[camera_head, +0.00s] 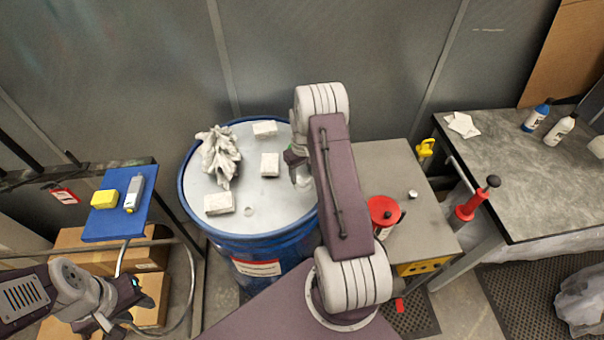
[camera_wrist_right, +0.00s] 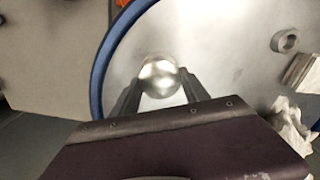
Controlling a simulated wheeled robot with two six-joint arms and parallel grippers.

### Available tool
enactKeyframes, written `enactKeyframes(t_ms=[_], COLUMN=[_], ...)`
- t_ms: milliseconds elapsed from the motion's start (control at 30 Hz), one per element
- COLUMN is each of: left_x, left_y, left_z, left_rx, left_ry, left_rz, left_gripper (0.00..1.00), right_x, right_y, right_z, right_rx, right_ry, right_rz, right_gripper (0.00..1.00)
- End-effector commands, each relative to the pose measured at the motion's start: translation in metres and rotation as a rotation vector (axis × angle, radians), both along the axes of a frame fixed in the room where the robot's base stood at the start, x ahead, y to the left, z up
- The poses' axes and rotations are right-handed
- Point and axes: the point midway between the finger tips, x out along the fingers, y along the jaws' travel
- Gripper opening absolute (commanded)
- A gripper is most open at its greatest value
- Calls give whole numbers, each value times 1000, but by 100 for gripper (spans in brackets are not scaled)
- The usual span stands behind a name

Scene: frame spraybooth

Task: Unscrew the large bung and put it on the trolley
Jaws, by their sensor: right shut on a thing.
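The large bung (camera_wrist_right: 158,75) is a shiny round metal piece between my right fingertips in the right wrist view. My right gripper (camera_wrist_right: 160,88) is shut on it, over the drum lid near the blue rim. I cannot tell whether the bung is seated or lifted clear. In the head view my right gripper (camera_head: 298,172) is at the right part of the blue drum's lid (camera_head: 200,185), and my arm hides much of it. The grey-topped trolley (camera_head: 385,160) stands right of the drum. My left gripper (camera_head: 100,322) is at lower left, away from the drum; its fingers are unclear.
Crumpled rag (camera_head: 220,155) and several pale blocks (camera_head: 219,204) lie on the lid, near a small round fitting (camera_head: 249,211). The trolley carries a red can (camera_head: 384,211) and a small metal piece (camera_head: 412,194); its back is clear. A blue tray (camera_head: 110,222) is left.

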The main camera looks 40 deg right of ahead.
Motion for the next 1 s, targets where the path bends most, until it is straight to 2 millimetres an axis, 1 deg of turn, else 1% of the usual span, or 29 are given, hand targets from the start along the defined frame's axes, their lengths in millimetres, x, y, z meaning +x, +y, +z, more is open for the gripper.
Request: enactKeyframes(t_ms=[67,200,300,567,633,800,900,1000], left_x=[0,0,0,0,0,0,0,0], left_y=[0,0,0,0,0,0,0,0], left_z=[0,0,0,0,0,0,0,0], left_rx=[0,0,0,0,0,0,0,0], left_ry=[0,0,0,0,0,0,0,0], left_rz=[0,0,0,0,0,0,0,0], left_gripper=[36,36,36,36,36,36,36,36], right_x=[-2,-2,-2,-2,-2,-2,-2,-2], right_y=[1,1,1,1,1,2,2,2], right_z=[-1,-1,-1,-1,-1,-1,-1,-1], right_rx=[3,4,4,5,5,6,6,6], right_ry=[6,6,5,6,6,5,5,5], right_rz=[31,267,379,401,457,735,798,800], right_gripper=[21,21,21,21,21,21,21,21])
